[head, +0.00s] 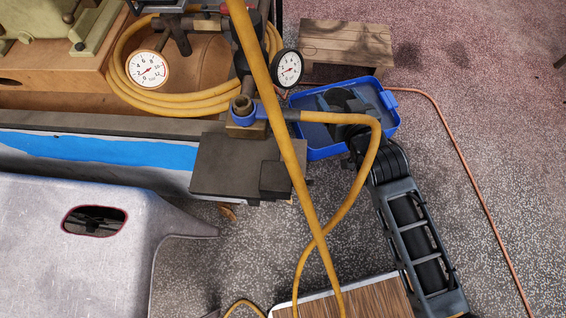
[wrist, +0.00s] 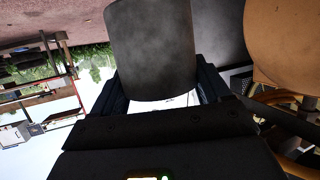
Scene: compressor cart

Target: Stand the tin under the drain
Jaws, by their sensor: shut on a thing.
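In the wrist view a dark grey, smooth-sided piece, which I take for the tin (wrist: 152,48), sits between the two fingers of my gripper (wrist: 158,92). The fingers are shut on it, one at each side. In the head view my gripper (head: 347,112) is a dark shape over the blue tray, and I cannot clearly separate the tin from it there. A brown rounded tank (head: 205,65) is at the upper left; a tan rounded surface at the right of the wrist view looks like its end. I cannot make out the drain under it.
A blue tray (head: 391,122) lies beyond the cart's corner, with a wooden stool (head: 345,45) behind it. A brass valve (head: 243,106) with a blue handle and two gauges are nearby. Speckled floor is open at right, crossed by an orange cord.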

